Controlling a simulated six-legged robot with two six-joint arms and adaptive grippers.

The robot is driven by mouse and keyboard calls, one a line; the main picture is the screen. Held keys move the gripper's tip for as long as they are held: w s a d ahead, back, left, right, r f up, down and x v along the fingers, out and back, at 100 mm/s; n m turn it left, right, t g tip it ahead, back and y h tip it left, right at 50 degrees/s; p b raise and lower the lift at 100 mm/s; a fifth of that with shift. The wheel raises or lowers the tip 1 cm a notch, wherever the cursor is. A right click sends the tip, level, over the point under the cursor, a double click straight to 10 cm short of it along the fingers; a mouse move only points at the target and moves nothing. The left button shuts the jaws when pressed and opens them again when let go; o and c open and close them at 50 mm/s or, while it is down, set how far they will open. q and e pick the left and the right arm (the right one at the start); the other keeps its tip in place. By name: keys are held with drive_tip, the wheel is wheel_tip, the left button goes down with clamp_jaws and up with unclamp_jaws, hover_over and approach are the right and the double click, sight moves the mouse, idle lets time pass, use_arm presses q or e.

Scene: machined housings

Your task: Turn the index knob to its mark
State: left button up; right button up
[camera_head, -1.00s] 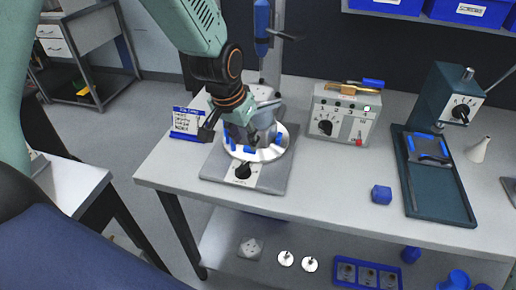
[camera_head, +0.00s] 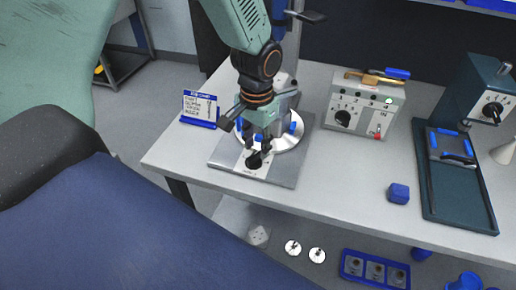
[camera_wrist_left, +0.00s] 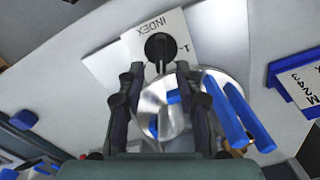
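The index knob (camera_head: 254,162) is black, on the white label plate at the front of the grey fixture base (camera_head: 283,176). In the left wrist view the knob (camera_wrist_left: 158,47) points up and down the picture, with INDEX lettering and a small mark beside it. A silver round part with blue blocks (camera_head: 290,138) sits behind it. My left gripper (camera_head: 259,148) is low over the front of the fixture. In the wrist view its two fingers (camera_wrist_left: 158,72) are apart and empty, with the knob just beyond the tips. Contact cannot be told. My right gripper is out of view.
A blue-and-white sign (camera_head: 200,107) stands left of the fixture. A grey control box (camera_head: 362,105) stands to the right, then a blue cube (camera_head: 398,193) and a dark green press (camera_head: 465,180). The bench (camera_head: 340,185) is clear between fixture and cube.

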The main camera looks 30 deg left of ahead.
use_arm(q)
drive_tip(key=shift+f, duration=0.6)
drive_tip(key=shift+s+f, duration=0.1)
drive_tip(key=shift+f, duration=0.15)
drive_tip(key=shift+s+a+f, duration=0.1)
drive_tip(key=shift+s+a, duration=0.05)
drive_tip(key=shift+a, duration=0.05)
drive_tip(key=shift+w+d, duration=0.2)
drive_tip(key=shift+w, duration=0.05)
drive_tip(key=c, duration=0.3)
drive_tip(key=shift+s+a, duration=0.1)
drive_tip(key=shift+s, duration=0.05)
clamp_jaws()
